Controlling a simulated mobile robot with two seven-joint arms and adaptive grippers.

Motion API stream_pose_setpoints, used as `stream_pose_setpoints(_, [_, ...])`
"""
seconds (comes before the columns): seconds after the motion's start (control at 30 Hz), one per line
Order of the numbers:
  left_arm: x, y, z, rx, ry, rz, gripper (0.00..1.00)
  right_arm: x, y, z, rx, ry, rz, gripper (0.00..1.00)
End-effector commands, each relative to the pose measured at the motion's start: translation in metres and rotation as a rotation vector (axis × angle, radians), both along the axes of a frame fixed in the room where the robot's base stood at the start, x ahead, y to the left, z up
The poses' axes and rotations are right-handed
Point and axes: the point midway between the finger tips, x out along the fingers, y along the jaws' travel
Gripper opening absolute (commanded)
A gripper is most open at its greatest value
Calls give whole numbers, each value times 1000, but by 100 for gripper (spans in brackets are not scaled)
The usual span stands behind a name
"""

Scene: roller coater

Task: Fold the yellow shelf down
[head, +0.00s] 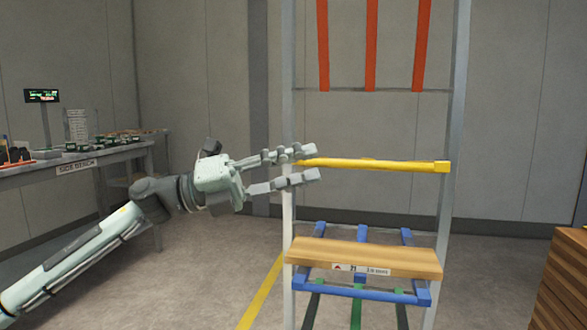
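The yellow shelf (385,165) shows in the head view as a thin, nearly level bar across the rack, seen almost edge-on. No slats of it stand up above the bar. Its right end is at the right post; its left end is partly hidden by my gripper. My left gripper (313,162) reaches in from the left, in front of the rack's left post. Its fingers are apart, one above and one below the line of the yellow bar. I cannot tell whether they touch it. My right gripper is out of view.
Red slats (371,45) stand upright above. A blue shelf (375,294) below bears a wooden board (365,258), with green bars beneath. A side bench (75,168) stands at the left and a wooden stack (562,285) at the lower right. The floor left of the rack is clear.

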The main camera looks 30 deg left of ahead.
Motion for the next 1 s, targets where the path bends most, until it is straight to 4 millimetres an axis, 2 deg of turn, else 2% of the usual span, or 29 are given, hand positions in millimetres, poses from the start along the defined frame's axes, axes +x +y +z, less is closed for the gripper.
stream_pose_setpoints(0.2, [-5, 8, -2, -2, 0, 2, 34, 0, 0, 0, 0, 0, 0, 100])
stream_pose_setpoints(0.53, [-6, 9, -2, -1, -1, 3, 34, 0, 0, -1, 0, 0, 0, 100])
stream_pose_setpoints(1.0, [-23, 33, -11, 0, 0, 4, 34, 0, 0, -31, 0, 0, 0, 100])
